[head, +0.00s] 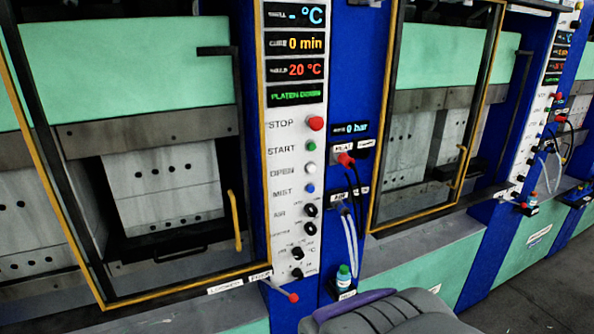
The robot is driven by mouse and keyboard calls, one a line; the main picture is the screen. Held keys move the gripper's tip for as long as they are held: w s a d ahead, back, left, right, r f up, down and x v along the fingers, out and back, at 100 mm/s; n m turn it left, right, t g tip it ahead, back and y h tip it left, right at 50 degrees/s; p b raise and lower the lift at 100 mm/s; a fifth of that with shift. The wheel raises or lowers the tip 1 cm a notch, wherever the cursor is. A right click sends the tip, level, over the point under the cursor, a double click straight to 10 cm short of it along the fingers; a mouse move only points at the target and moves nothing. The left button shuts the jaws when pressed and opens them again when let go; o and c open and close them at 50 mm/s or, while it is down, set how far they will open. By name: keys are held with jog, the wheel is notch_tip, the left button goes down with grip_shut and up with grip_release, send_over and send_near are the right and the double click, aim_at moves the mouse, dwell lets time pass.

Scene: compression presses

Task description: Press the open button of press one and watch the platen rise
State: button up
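The control panel (292,220) of the nearest press (125,60) stands left of centre. Its white open button (310,169) sits beside the label OPEN, below the green start button (310,146) and red stop button (316,123). A green status line (294,95) appears to read PLATEN DOWN. The platen (150,130) shows behind the yellow-framed guard door (190,290), as a grey bar above white blocks. No press number is readable.
A second press (435,60) with its own yellow-framed door stands to the right. A red knob (293,297) sticks out below the panel, near a small bottle (344,277). A red plug (346,160) and hoses (350,235) hang beside it. Grey floor (530,290) is clear at lower right.

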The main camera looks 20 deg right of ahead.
grip_shut()
dwell(0.5)
dwell(0.4)
